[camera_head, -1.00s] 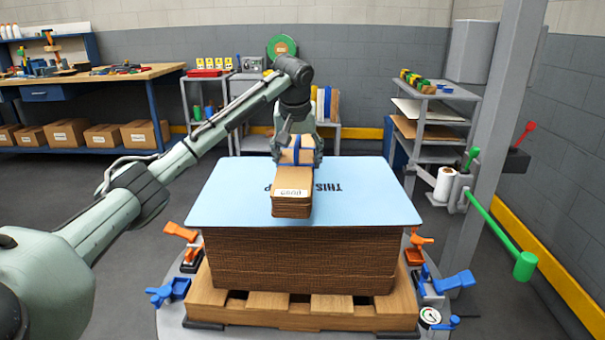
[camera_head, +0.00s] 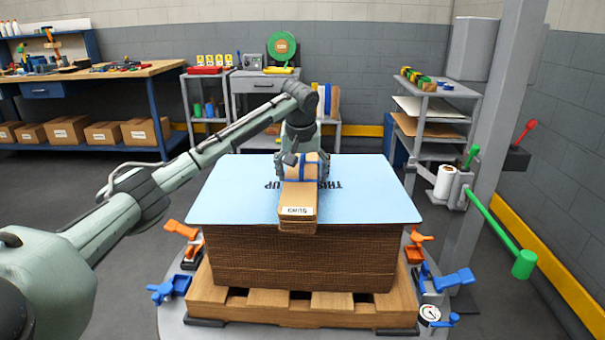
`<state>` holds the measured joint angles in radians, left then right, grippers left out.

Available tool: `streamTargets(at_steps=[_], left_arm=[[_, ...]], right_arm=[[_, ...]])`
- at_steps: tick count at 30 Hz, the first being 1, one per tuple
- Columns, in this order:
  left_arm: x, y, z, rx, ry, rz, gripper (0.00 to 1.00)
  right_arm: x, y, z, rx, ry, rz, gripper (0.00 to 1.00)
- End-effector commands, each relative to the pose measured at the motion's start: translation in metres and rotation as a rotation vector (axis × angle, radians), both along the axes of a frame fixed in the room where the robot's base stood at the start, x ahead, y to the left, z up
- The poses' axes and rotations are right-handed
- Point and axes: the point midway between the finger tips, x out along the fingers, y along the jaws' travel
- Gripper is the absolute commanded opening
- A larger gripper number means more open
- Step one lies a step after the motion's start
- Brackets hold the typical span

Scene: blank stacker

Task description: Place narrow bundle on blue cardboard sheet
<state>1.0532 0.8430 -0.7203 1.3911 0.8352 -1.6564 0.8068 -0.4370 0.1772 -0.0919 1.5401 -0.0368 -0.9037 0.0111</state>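The narrow bundle (camera_head: 298,197) is a brown cardboard stack with a blue strap and a white label at its near end. My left gripper (camera_head: 302,168) has its fingers on both sides of the bundle's far part and is shut on it. The bundle lies over the middle of the blue cardboard sheet (camera_head: 235,190), its near end reaching past the sheet's front edge. I cannot tell whether it touches the sheet. The sheet's printed words are partly hidden by the bundle and gripper. My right gripper is not in view.
The sheet tops a tall cardboard stack (camera_head: 300,262) on a wooden pallet (camera_head: 270,310). Orange and blue clamps (camera_head: 168,290) stand around the pallet. The sheet is bare on both sides of the bundle.

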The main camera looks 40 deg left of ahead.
Motion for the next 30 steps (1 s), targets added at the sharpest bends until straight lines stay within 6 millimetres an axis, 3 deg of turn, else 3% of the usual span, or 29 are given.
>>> streamTargets(at_steps=[14, 30], left_arm=[[-0.002, -0.001, 0.009, 0.0, -0.001, 0.0, 0.89], [-0.035, -0.022, 0.102, -0.001, -0.003, -0.001, 0.89]], right_arm=[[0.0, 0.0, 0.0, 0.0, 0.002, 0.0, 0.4], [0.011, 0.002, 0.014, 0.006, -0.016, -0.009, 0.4]])
